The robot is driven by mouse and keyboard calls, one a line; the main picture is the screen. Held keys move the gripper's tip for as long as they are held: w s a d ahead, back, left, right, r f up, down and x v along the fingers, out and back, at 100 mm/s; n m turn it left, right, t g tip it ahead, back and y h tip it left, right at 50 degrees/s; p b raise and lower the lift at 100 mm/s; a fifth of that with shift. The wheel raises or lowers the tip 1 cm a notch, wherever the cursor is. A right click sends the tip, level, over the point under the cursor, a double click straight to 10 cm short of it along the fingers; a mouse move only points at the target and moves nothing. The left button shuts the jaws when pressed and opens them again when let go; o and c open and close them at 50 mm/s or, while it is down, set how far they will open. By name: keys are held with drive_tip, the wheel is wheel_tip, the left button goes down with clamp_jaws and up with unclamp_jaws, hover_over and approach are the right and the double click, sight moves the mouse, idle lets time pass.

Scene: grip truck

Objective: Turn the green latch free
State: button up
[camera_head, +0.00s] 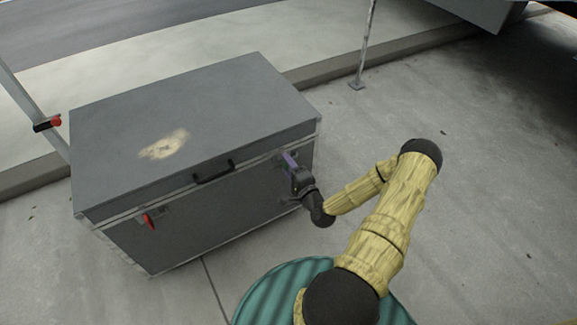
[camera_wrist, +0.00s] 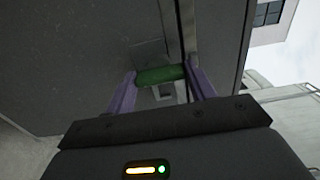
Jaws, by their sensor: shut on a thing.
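The green latch (camera_wrist: 160,75) is on the front of a grey chest (camera_head: 195,115). In the wrist view it lies across the gap between my gripper's (camera_wrist: 160,84) two purple fingers, with a finger at each end. My gripper is shut on it. A grey metal plate shows behind the latch. In the head view my gripper (camera_head: 291,163) is at the right part of the chest's front, just below the lid edge, and it hides the green latch there. The lid is down.
A red latch (camera_head: 149,221) is on the left part of the chest's front. A black handle (camera_head: 214,171) is at the lid's front middle. A post with a red part (camera_head: 55,121) stands at left, a thin pole (camera_head: 366,45) behind. Pavement right of the chest is clear.

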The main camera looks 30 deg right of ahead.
drive_tip(key=shift+w, duration=0.1)
idle(0.3)
drive_tip(key=o, duration=1)
drive_tip(key=s+p, duration=0.1)
drive_tip(key=s, duration=0.4)
drive_tip(key=s+p, duration=0.1)
drive_tip(key=s, duration=1.1)
drive_tip(key=shift+s+d+p, duration=0.25)
drive_tip(key=shift+d+p, duration=0.05)
drive_tip(key=shift+p, duration=0.1)
